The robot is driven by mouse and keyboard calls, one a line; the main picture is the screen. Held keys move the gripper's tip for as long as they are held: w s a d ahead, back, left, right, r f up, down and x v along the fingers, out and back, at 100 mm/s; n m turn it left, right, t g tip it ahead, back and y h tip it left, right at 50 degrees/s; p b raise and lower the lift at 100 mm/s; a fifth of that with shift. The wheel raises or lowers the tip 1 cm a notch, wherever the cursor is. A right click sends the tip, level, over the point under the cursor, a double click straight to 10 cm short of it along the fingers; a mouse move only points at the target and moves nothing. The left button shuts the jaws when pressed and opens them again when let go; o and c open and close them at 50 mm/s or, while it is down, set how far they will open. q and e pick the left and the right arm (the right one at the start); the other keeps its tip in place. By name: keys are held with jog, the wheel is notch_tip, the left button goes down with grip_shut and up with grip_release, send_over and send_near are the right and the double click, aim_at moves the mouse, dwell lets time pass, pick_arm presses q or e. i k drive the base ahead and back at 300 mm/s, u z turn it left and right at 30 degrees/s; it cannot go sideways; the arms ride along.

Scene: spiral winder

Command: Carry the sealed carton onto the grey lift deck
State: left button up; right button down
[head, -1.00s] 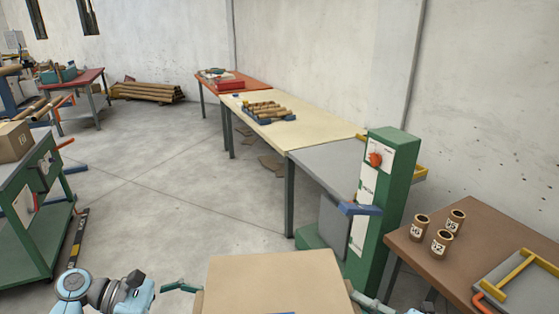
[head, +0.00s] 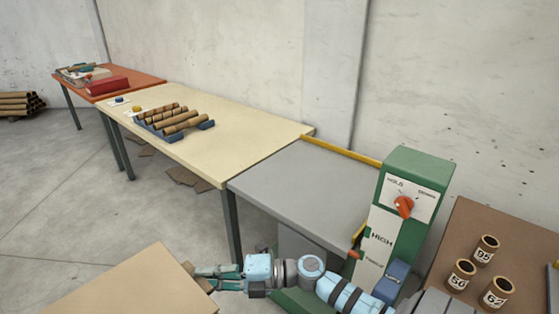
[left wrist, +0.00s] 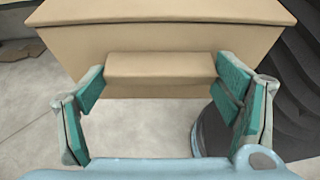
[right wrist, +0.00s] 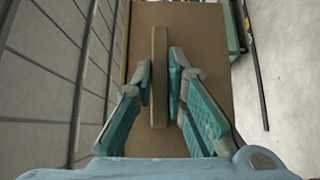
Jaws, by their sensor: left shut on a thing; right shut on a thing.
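The sealed tan carton (head: 125,287) is at the bottom left of the head view, cut off by the lower edge. My right gripper (head: 208,280) is at its right side. In the right wrist view my right gripper (right wrist: 160,88) is shut on a raised strip (right wrist: 160,60) of the carton. In the left wrist view my left gripper (left wrist: 160,85) is shut on a ledge (left wrist: 160,68) on the carton's side (left wrist: 160,38). The floor shows below the carton there. The grey lift deck (head: 300,195) lies to the right and farther off, its top bare.
The green lift column (head: 418,175), with an orange knob (head: 403,206), stands at the deck's right front. Yellow rails (head: 345,151) edge the deck. A cream table (head: 230,140) with tubes adjoins it on the left. A brown table (head: 520,245) with cups is right.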

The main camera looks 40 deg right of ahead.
aim_at(299, 179)
jog(key=z, duration=0.15)
jog(key=i, duration=1.6)
jog(key=z, duration=1.45)
jog(key=i, duration=0.95)
jog(key=z, duration=1.2)
jog(key=i, duration=0.3)
jog(key=z, duration=0.1)
